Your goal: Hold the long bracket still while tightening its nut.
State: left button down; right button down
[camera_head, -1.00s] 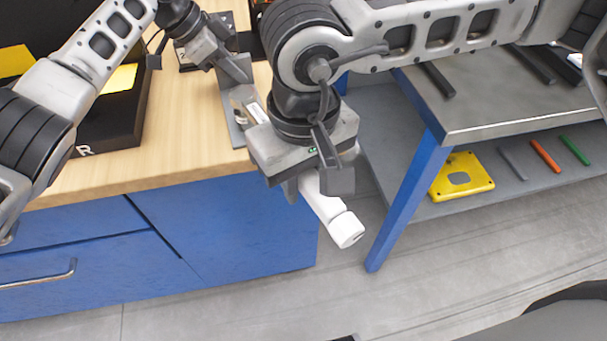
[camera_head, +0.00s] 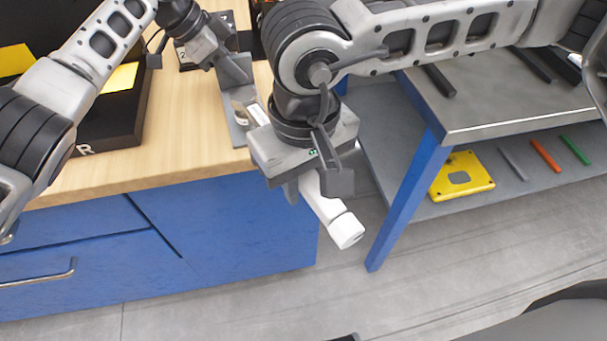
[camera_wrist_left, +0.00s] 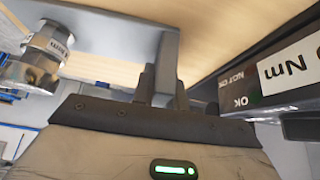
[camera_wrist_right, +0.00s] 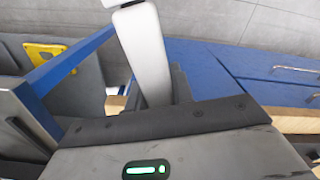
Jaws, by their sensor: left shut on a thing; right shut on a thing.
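The long grey bracket (camera_head: 237,128) lies at the right edge of the wooden worktop. My left gripper (camera_wrist_left: 165,88) is shut on its upright flange (camera_wrist_left: 167,58). My right gripper (camera_head: 318,178) is shut on the white handle of a wrench (camera_head: 325,208), whose free end sticks out past the worktop edge. The handle also shows between the right fingers in the right wrist view (camera_wrist_right: 143,45). The wrench's silver head (camera_wrist_left: 42,62) is at the bracket's plate in the left wrist view. I cannot make out the nut; the head seems to cover it.
A black box (camera_head: 118,132) with a yellow panel stands on the worktop at left. A dark panel marked Nm (camera_wrist_left: 290,75) is close beside my left gripper. A metal table (camera_head: 500,105) with a blue leg (camera_head: 405,200) stands at right; its lower shelf holds a yellow plate (camera_head: 462,178).

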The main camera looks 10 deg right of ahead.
jog(key=shift+f, duration=0.6)
dwell(0.8)
jog(key=shift+s+a+f+m, duration=0.1)
jog(key=shift+s+a+m, duration=0.15)
jog(key=shift+a+m, duration=0.5)
jog(key=shift+s+a+m, duration=0.25)
jog(key=shift+a+m, duration=0.1)
jog(key=shift+a, duration=0.65)
dwell(0.9)
jog(key=shift+a+m, duration=1.3)
jog(key=shift+a, duration=0.6)
dwell(1.3)
jog(key=shift+d, duration=0.1)
jog(key=shift+d+n, duration=0.3)
jog(key=shift+d, duration=0.05)
jog(key=shift+r, duration=0.25)
